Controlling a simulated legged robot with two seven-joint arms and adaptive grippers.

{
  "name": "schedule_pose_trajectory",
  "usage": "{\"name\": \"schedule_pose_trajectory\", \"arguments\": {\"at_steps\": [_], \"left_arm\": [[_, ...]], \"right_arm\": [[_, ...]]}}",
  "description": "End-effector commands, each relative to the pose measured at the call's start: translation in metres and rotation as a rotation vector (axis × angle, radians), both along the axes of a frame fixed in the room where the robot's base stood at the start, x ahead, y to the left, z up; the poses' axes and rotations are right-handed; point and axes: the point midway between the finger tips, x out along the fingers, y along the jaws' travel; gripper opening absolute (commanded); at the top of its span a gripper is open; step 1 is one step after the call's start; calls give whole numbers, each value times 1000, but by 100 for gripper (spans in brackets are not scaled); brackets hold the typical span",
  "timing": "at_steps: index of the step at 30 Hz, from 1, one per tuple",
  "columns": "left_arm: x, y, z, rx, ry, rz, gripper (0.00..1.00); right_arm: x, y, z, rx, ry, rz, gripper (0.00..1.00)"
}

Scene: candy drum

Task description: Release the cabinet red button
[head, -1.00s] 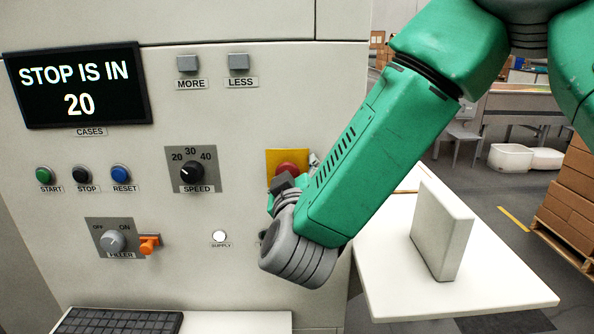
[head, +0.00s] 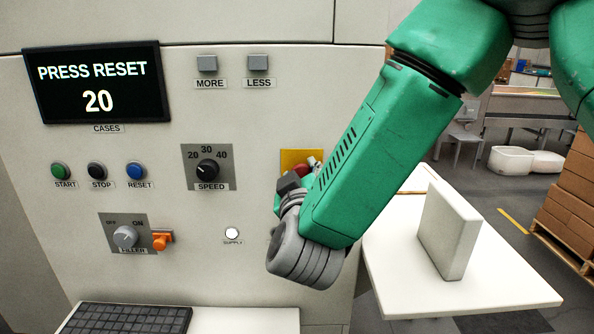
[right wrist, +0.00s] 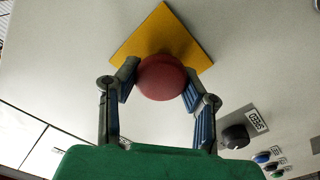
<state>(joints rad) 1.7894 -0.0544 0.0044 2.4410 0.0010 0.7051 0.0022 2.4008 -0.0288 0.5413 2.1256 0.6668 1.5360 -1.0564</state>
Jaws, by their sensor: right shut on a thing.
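The red button (head: 302,170) sits on a yellow plate (head: 290,157) on the cabinet front (head: 225,120), mostly hidden behind my right gripper (head: 289,184). In the right wrist view, the round red button (right wrist: 161,77) stands out from the yellow plate (right wrist: 160,38). The fingers of my right gripper (right wrist: 160,92) are shut on it, one pad at each side. The cabinet display (head: 97,84) reads "PRESS RESET 20". My left gripper is not in view.
A blue RESET button (head: 136,170), a black STOP button (head: 97,170), a green START button (head: 61,171) and a SPEED knob (head: 208,169) are left of my right arm. A white side table (head: 460,287) holds an upright pale box (head: 449,230). A keyboard (head: 125,318) lies below.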

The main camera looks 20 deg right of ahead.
Motion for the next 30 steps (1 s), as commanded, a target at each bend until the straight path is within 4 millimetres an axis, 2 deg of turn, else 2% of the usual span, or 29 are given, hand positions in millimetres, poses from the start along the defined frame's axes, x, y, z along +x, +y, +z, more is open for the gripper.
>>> {"name": "schedule_pose_trajectory", "arguments": {"at_steps": [1,3,4,6,15,19,23,30], "left_arm": [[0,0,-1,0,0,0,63],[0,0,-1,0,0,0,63],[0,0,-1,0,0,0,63],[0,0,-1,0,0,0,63],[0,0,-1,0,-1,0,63],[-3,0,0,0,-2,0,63],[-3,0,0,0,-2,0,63],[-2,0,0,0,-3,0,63]], "right_arm": [[-4,0,-13,0,32,5,0],[-4,0,-13,0,32,5,0],[-4,0,-13,0,32,5,39],[-4,0,-12,0,29,4,60],[-4,5,-7,-1,17,6,60],[-13,8,-6,-2,17,9,60],[-34,13,-6,-5,17,9,60],[-83,26,-8,-3,21,10,60]]}}
